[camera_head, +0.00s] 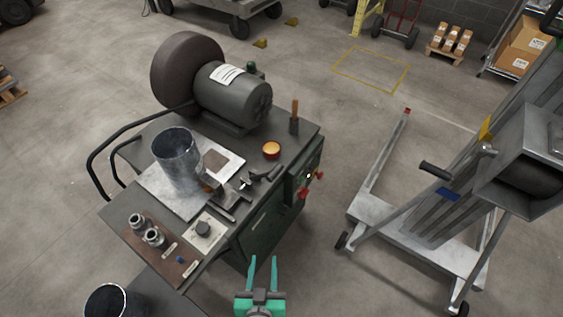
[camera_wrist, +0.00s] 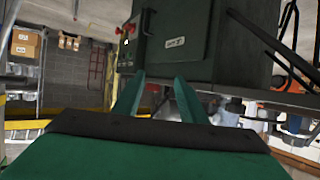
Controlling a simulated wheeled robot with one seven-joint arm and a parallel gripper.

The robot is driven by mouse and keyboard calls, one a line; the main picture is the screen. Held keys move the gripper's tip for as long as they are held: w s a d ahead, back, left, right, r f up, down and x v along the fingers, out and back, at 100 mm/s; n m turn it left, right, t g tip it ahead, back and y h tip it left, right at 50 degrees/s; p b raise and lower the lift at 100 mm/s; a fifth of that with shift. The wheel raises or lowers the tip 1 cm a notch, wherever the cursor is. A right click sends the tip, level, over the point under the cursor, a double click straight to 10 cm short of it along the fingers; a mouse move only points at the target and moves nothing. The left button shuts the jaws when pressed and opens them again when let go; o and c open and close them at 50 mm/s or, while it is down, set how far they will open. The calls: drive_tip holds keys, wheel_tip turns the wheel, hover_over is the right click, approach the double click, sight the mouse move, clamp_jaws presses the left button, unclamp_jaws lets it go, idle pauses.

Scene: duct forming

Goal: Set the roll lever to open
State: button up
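No part is plainly marked as the roll lever, so I cannot tell which one it is or how it is set. In the head view, a dark handle-like part (camera_head: 262,175) lies on the bench top near its right edge. Red knobs or levers (camera_head: 303,194) sit on the right face of the green cabinet (camera_head: 264,222); red parts (camera_wrist: 126,30) also show on the cabinet (camera_wrist: 178,45) in the wrist view. My gripper (camera_head: 263,261) is at the bottom centre, in front of the cabinet. Its two green fingers are apart with nothing between them (camera_wrist: 158,82).
A wheeled lift (camera_head: 430,222) stands at right. Floor between bench and lift is clear.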

drive_tip(key=w+r+m+h, duration=0.1)
drive_tip(key=w+h, duration=0.1)
drive_tip(key=w, duration=0.4)
drive_tip(key=m+t+h, duration=0.1)
drive_tip(key=m+h, duration=0.7)
approach(283, 163)
drive_tip(key=f, duration=0.1)
drive_tip(key=x, duration=1.1)
drive_tip(key=shift+w+a+f, duration=0.1)
drive_tip(key=shift+a, duration=0.15)
clamp_jaws()
